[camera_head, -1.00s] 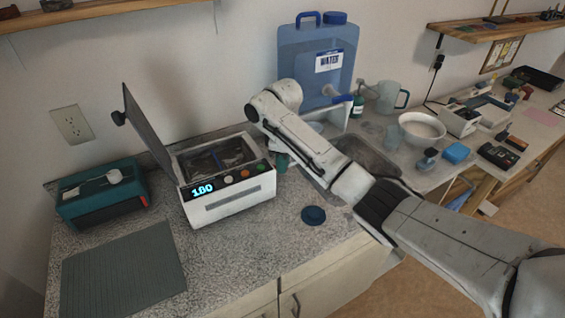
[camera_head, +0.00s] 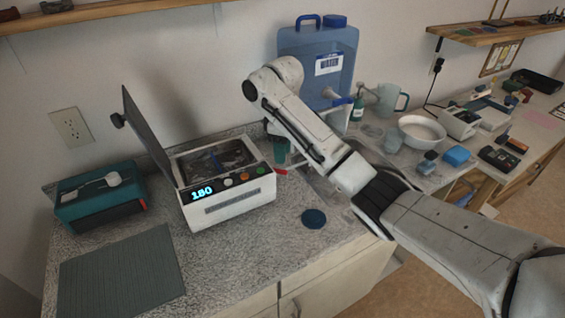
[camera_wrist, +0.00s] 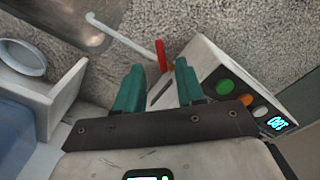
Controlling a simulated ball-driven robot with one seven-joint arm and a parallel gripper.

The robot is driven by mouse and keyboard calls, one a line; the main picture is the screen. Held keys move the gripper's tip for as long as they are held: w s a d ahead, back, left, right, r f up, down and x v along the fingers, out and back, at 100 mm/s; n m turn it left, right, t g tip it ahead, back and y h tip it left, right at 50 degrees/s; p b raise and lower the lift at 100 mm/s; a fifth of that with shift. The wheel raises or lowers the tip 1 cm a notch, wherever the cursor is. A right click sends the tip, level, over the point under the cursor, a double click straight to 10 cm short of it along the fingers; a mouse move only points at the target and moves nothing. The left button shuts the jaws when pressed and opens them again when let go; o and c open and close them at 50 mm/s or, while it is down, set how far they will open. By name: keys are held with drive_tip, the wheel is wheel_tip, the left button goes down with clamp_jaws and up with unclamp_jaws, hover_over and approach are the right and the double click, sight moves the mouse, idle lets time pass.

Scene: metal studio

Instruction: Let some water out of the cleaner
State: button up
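The cleaner (camera_head: 232,203) is a white box on the counter with its lid (camera_head: 146,130) raised and a lit display reading 180. A red valve lever (camera_wrist: 161,55) sticks out at the cleaner's side, by a pale drain pipe (camera_wrist: 118,36); the lever also shows in the head view (camera_head: 281,171). My gripper (camera_wrist: 160,76) is open, its teal fingers apart with nothing held. The lever lies just beyond and between the fingertips, apparently untouched. In the head view my arm hides most of the gripper.
A blue water jug (camera_head: 318,62) stands behind my arm. A sink (camera_wrist: 70,18) lies beyond the pipe. A dark blue disc (camera_head: 314,218) lies on the counter in front. A teal box (camera_head: 100,198) and a ribbed mat (camera_head: 122,272) are at left. A white bowl (camera_head: 421,130) is at right.

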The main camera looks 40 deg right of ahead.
wheel_tip(320, 180, up, 5)
drive_tip(key=p, duration=0.2)
drive_tip(key=shift+p, duration=0.3)
idle(0.5)
